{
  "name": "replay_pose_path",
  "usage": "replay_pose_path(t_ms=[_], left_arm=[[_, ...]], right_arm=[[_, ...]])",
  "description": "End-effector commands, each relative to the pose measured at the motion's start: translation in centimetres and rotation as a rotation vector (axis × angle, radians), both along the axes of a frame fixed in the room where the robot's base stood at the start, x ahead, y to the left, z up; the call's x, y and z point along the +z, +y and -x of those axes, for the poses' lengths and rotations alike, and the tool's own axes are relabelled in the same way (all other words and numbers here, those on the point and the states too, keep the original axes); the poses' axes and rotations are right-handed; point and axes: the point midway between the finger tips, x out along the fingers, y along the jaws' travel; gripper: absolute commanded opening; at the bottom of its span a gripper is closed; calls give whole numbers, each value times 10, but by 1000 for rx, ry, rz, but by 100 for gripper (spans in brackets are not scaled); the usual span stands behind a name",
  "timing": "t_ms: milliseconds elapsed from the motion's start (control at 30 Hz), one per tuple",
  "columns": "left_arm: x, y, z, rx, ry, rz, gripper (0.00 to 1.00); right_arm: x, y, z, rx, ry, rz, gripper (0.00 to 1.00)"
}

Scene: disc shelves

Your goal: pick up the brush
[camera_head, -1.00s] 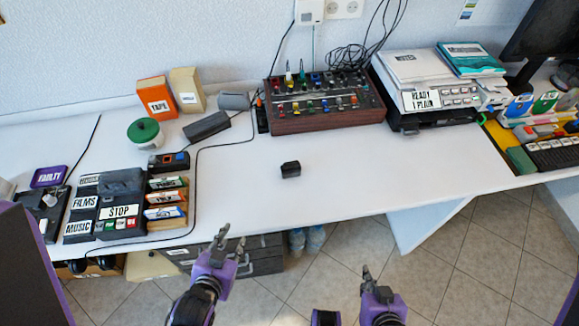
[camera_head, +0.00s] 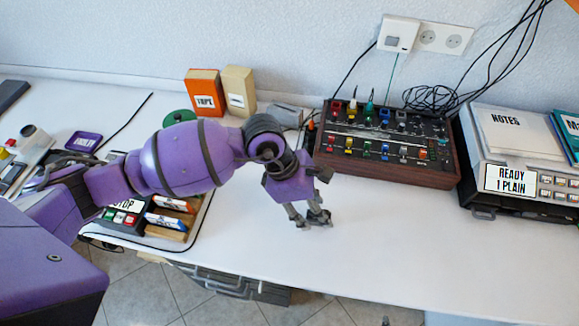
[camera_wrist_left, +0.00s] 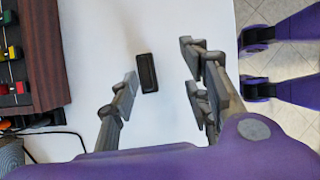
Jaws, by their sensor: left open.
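The brush, a small black block (camera_wrist_left: 147,72), lies on the white table (camera_wrist_left: 110,30) in the left wrist view. It is between the fingers of my left gripper (camera_wrist_left: 160,65), closer to the left finger, with no clear contact. In the head view my left gripper (camera_head: 310,220) points down over the table, in front of the mixer, and hides the brush there. My left gripper is open and empty. My right gripper does not show clearly in either current view.
A wood-sided mixer (camera_head: 390,143) stands just behind and right of my left gripper. A printer-like machine (camera_head: 515,160) is farther right. Cartridges (camera_head: 168,220) in a tray and orange and cream boxes (camera_head: 204,92) are to the left. The table is clear to the right of the gripper.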

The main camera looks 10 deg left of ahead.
Motion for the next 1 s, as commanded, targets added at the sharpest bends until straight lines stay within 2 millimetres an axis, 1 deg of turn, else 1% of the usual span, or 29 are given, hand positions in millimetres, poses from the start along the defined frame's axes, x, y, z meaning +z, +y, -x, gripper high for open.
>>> replay_pose_path(t_ms=[33, 100, 367, 533, 600, 700, 967, 1000], left_arm=[[6, 6, -13, -18, -42, -37, 44], [3, 10, -18, -28, -63, -64, 44], [-21, 0, -22, -27, -69, -67, 44], [-44, -9, -23, -25, -68, -65, 44], [-54, -13, -24, -26, -68, -64, 44], [-62, -15, -24, -27, -69, -66, 44], [-64, -17, -24, -27, -70, -64, 44], [-64, -17, -24, -27, -70, -64, 38]], right_arm=[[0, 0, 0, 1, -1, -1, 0], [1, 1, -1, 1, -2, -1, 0], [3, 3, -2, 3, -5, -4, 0], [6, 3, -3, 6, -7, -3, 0], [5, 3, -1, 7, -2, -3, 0], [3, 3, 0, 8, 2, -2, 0], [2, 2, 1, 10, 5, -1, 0], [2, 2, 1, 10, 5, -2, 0]])
